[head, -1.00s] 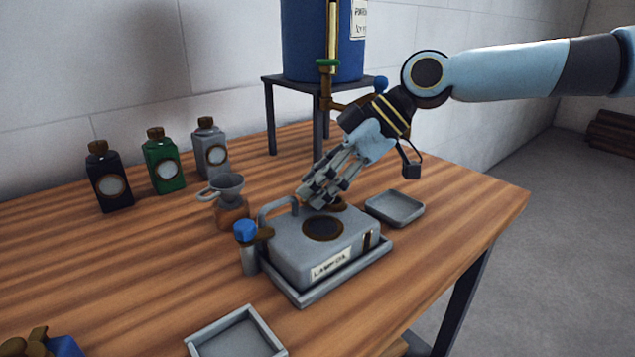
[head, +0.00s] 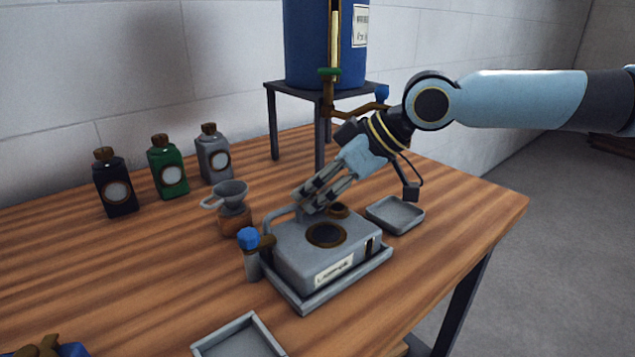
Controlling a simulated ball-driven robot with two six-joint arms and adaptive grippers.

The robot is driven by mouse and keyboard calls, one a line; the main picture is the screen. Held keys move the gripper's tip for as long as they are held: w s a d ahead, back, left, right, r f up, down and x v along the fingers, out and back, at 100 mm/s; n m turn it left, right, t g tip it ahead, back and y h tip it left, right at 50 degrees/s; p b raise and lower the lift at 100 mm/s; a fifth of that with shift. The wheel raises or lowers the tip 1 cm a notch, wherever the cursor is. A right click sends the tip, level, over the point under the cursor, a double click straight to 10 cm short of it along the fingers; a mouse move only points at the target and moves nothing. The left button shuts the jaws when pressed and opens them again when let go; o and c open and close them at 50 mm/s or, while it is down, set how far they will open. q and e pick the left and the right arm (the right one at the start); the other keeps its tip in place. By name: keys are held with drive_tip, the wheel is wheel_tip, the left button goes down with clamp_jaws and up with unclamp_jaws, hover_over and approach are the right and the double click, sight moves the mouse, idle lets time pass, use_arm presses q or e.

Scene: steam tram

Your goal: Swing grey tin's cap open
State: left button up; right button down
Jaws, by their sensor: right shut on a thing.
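The grey tin (head: 300,263) has a pale label on its front, a large dark disc with a brown rim on top, and a grey handle (head: 275,218) at its left. A small brown fitting (head: 338,211) shows at the back of its top. My right gripper (head: 308,203) reaches down from the right to the back of the tin's top, just left of this fitting. It is shut on what seems to be the tin's cap; the fingers hide the cap, so its angle cannot be told. My left gripper is out of view.
The tin stands in a grey tray (head: 322,298). A small empty dish (head: 396,213) lies behind right. A blue-knobbed piece (head: 250,256) and a grey funnel (head: 231,192) stand left. Black, green and grey bottles (head: 214,155) stand farther back. A blue drum (head: 312,45) rises behind.

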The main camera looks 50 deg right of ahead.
drive_tip(key=m+h+p, duration=0.2)
drive_tip(key=m, duration=0.1)
drive_tip(key=shift+w+t, duration=0.3)
drive_tip(key=shift+t, duration=0.1)
drive_tip(key=shift+w+m+h+p, duration=0.15)
drive_tip(key=shift+m+h+p, duration=0.35)
drive_tip(key=shift+m, duration=0.1)
drive_tip(key=c, duration=1.2)
unclamp_jaws()
drive_tip(key=shift+w+d, duration=0.1)
